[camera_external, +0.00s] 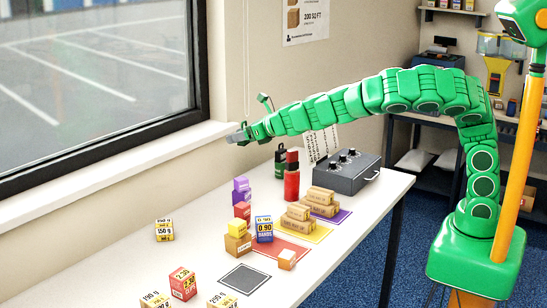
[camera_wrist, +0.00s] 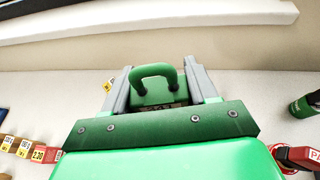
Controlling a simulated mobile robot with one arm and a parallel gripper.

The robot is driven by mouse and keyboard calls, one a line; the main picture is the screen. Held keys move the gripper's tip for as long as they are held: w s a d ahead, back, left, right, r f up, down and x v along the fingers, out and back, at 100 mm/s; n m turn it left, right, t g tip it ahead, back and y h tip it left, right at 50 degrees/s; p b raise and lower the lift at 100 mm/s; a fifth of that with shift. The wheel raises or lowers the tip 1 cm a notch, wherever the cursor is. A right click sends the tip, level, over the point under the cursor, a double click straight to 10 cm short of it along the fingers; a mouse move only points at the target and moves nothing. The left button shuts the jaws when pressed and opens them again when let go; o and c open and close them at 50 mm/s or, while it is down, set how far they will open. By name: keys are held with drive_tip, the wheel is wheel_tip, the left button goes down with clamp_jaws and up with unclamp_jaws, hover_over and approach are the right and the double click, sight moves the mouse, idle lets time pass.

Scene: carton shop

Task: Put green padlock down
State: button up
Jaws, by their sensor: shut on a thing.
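My gripper (camera_external: 238,137) is at the end of the outstretched green arm in the external view, high over the far side of the white table (camera_external: 190,262), near the window sill. In the wrist view my gripper (camera_wrist: 157,74) has its two grey fingers on either side of the green padlock (camera_wrist: 154,97). It is shut on the padlock's body, with the thick green shackle showing beyond. The lower part of the padlock is hidden by my green palm. In the external view I cannot make out the padlock clearly.
Purple, yellow, red and dark grey mats (camera_external: 245,279) lie on the table. Cartons and price-marked blocks (camera_external: 183,284) stand around them. A red bottle (camera_external: 292,182), a green bottle (camera_external: 280,164) and a grey knobbed box (camera_external: 347,174) stand farther right. Some table near the window is bare.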

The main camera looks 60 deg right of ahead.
drive_tip(key=s+a, duration=0.1)
drive_tip(key=a, duration=1.4)
wheel_tip(320, 180, up, 2)
drive_tip(key=r+m+h, duration=0.1)
hover_over(198, 263)
wheel_tip(198, 263, down, 20)
drive_tip(key=shift+f, duration=0.25)
drive_tip(key=shift+f, duration=4.8)
drive_tip(key=shift+f, duration=0.2)
drive_tip(key=o, duration=1.3)
